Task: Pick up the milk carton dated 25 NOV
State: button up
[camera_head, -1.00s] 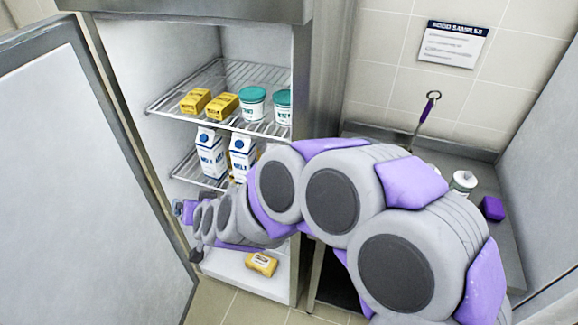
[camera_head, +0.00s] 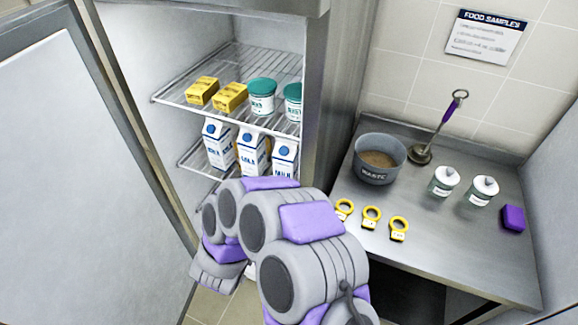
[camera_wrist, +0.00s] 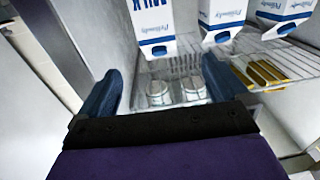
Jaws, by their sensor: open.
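Three white and blue milk cartons stand side by side on the fridge's middle shelf: left carton (camera_head: 218,146), middle carton (camera_head: 251,155) and right carton (camera_head: 284,157). My arm partly covers their lower area in the head view. The wrist view shows parts of three cartons along the top: left (camera_wrist: 153,20), middle (camera_wrist: 222,14) and right (camera_wrist: 284,10). No date is readable on any of them. My gripper (camera_wrist: 158,92) is open and empty, its two blue fingers apart, with the cartons beyond it. The arm hides the fingers in the head view.
The upper wire shelf (camera_head: 176,97) holds yellow boxes (camera_head: 216,94) and teal-lidded tubs (camera_head: 262,96). The open fridge door (camera_head: 80,170) stands at left. The counter at right holds a waste pot (camera_head: 377,160), yellow rings (camera_head: 371,217), white jars and a purple block (camera_head: 513,217).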

aim_at(280, 160)
jog(key=b+x, duration=0.1)
jog(key=x, duration=1)
jog(key=shift+f+b, duration=0.1)
jog(key=shift+b, duration=0.3)
jog(key=shift+d+b+x, duration=0.15)
jog(key=shift+b+x, duration=0.3)
jog(key=shift+x, duration=0.9)
jog(key=shift+d+b+x, duration=0.1)
jog(key=shift+b+x, duration=0.3)
jog(key=shift+x, duration=1)
jog(key=shift+s+a, duration=0.1)
jog(key=shift+s, duration=0.05)
grip_shut()
